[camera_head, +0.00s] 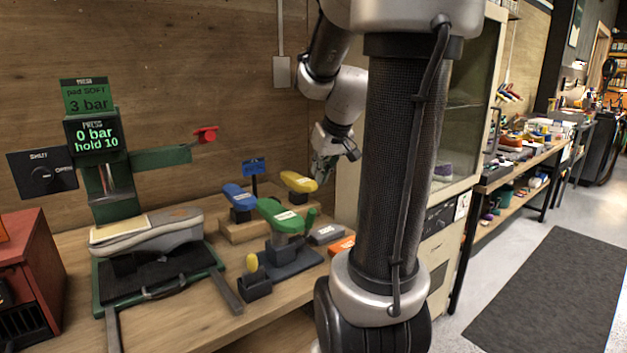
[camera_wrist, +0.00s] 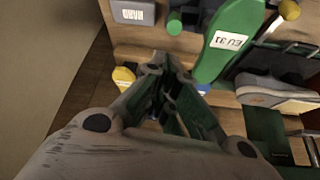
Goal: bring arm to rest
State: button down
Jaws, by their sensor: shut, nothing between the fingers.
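My gripper (camera_head: 325,170) hangs above the right end of the bench in the head view, partly beside my thick arm link. In the wrist view my gripper (camera_wrist: 166,68) has its fingertips together with nothing between them. Below it are a green shoe last (camera_head: 283,214), marked EU 31 in the wrist view (camera_wrist: 229,42), a yellow last (camera_head: 298,181) and a blue last (camera_head: 239,197). A grey sneaker (camera_head: 146,232) lies on the green press (camera_head: 117,206) at the left, and it also shows in the wrist view (camera_wrist: 273,93).
A red machine (camera_head: 38,272) stands at the bench's left end. A grey block (camera_head: 326,234) and an orange block (camera_head: 342,246) lie near the front right. A glass-doored cabinet (camera_head: 481,105) stands close to the right of my arm. The floor by the dark mat (camera_head: 553,290) is clear.

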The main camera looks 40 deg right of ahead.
jog(key=shift+s+r, duration=0.35)
jog(key=shift+s, duration=0.05)
dwell(0.4)
jog(key=s+a+n+g+y, duration=0.1)
jog(key=s+a+n, duration=0.2)
jog(key=s+a, duration=1.1)
jog(key=shift+a, duration=0.7)
